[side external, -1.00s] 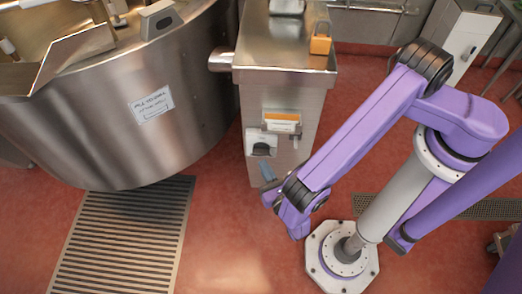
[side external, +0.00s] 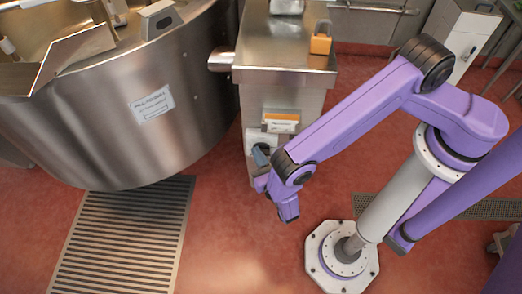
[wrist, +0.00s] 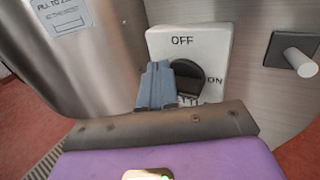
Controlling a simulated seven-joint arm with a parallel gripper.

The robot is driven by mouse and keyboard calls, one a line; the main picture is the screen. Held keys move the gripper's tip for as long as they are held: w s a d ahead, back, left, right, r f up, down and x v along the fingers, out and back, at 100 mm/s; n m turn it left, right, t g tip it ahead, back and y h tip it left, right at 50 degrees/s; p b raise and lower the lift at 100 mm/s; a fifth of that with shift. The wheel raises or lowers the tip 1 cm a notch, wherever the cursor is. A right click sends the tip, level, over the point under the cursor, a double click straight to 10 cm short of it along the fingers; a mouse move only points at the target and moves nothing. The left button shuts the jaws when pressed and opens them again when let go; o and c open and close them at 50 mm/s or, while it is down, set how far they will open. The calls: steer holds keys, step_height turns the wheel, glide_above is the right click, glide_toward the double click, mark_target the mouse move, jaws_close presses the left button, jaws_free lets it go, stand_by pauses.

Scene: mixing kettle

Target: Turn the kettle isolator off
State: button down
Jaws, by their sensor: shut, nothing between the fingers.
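The kettle isolator is a white plate (wrist: 215,45) on the steel cabinet's front, marked OFF at the top and ON at the right. Its black rotary knob (wrist: 188,78) is partly hidden behind my fingers, and I cannot tell exactly where it points. My gripper (wrist: 156,80) has its blue-grey fingers shut and empty, just left of the knob in the wrist view. I cannot tell whether they touch it. In the side view my gripper (side external: 261,157) is in front of the isolator (side external: 253,138) and hides much of it.
The big steel kettle (side external: 90,130) curves close by on the left. An orange-and-white label holder (side external: 281,124) sits above the isolator. A dark plate with a pale peg (wrist: 297,62) is right of the isolator.

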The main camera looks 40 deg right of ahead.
steer(key=a+v, duration=0.1)
steer(key=v, duration=0.8)
steer(key=shift+w+a, duration=0.15)
steer(key=shift+a, duration=0.15)
stand_by(0.6)
steer(key=shift+r, duration=0.1)
stand_by(1.7)
steer(key=shift+w+d+r+g+y, duration=0.15)
steer(key=shift+w+d+g, duration=0.45)
steer(key=shift+w, duration=0.8)
steer(key=shift+w+d+r+g+y, duration=0.1)
steer(key=shift+w+d+g, duration=0.25)
steer(key=shift+w+d, duration=0.75)
steer(key=shift+w+d+r+g+y, duration=0.15)
steer(key=shift+w+d+g, duration=0.3)
steer(key=shift+w, duration=1.25)
steer(key=shift+f, duration=0.1)
steer(key=shift+f, duration=0.1)
